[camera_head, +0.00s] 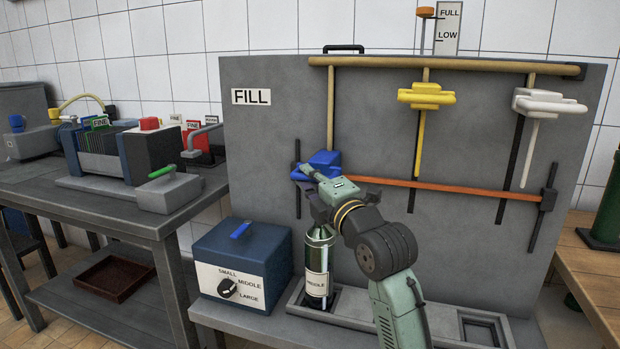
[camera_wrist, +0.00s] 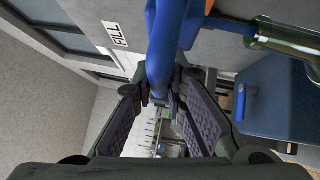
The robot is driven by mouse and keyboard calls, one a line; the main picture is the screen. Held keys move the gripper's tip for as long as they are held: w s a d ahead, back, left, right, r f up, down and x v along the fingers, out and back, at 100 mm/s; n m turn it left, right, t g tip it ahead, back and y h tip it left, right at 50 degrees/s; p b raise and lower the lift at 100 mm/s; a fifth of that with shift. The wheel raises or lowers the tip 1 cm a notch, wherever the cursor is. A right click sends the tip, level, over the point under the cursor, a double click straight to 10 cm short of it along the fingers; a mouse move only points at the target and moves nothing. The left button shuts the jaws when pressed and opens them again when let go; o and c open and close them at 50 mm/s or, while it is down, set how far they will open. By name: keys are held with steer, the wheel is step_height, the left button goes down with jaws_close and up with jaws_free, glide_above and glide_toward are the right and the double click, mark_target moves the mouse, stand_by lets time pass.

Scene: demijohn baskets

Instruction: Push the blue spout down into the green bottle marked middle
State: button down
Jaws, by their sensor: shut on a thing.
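The blue spout (camera_head: 320,162) is on the left vertical slot of the grey filling panel, above the green bottle (camera_head: 319,245) labelled MIDDLE. The bottle stands upright in the tray at the panel's foot. My gripper (camera_head: 314,192) is at the spout, and its fingertips are partly hidden in the head view. In the wrist view my gripper (camera_wrist: 160,88) is shut on the curved blue part of the spout (camera_wrist: 164,60). The bottle's neck (camera_wrist: 280,38) shows at right, with blue close to its mouth. I cannot tell whether the spout's tip is inside.
A blue box (camera_head: 240,265) with a SMALL, MIDDLE, LARGE dial stands left of the bottle. Yellow (camera_head: 426,96) and white (camera_head: 548,104) spouts hang higher on the panel. An orange bar (camera_head: 450,188) crosses it. A bench (camera_head: 100,200) with equipment is at left.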

steer(key=shift+f, duration=0.65)
steer(key=shift+r, duration=0.1)
steer(key=c, duration=1.9)
jaws_free()
